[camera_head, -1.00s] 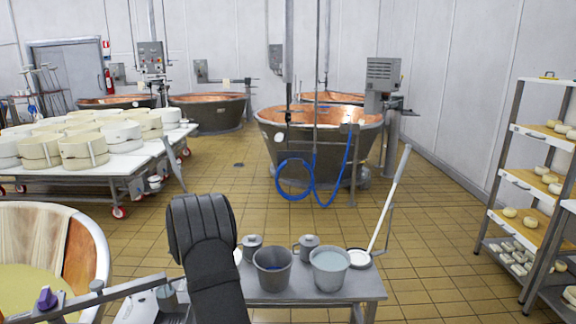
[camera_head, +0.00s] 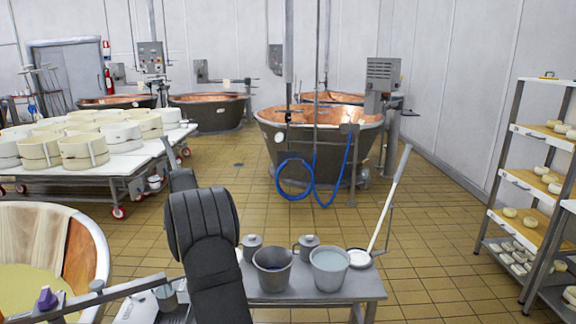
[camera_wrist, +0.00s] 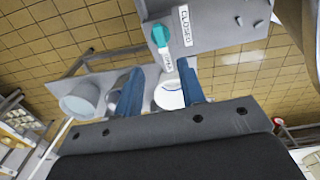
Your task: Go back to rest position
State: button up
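My gripper (camera_wrist: 160,66) shows in the wrist view as two blue fingers standing apart. They are open, and I see nothing held between them. Behind the gap is a white round dish (camera_wrist: 170,96), apart from the fingers as far as I can tell. In the head view my dark arm rises at the lower middle, left of the small metal table (camera_head: 300,287). The fingers are hidden there.
The table bears a grey bucket (camera_head: 272,270), a second bucket (camera_head: 329,270) and a long-handled ladle (camera_head: 388,205). A vat (camera_head: 88,250) stands at lower left. A teal knob (camera_wrist: 160,34) is close ahead in the wrist view. Cheese shelves (camera_head: 530,180) stand right; central floor is clear.

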notch_tip(320, 180, down, 12)
jog(key=shift+r, duration=0.25)
jog(key=shift+r+n, duration=0.1)
jog(key=shift+n, duration=0.4)
notch_tip(320, 180, up, 18)
jog(key=s+d+f+t+y, duration=0.1)
jog(key=s+t, duration=0.3)
jog(key=s, duration=0.2)
jog(key=shift+s+d+f+n, duration=0.2)
jog(key=shift+s+f+n, duration=0.1)
jog(key=shift+f, duration=0.1)
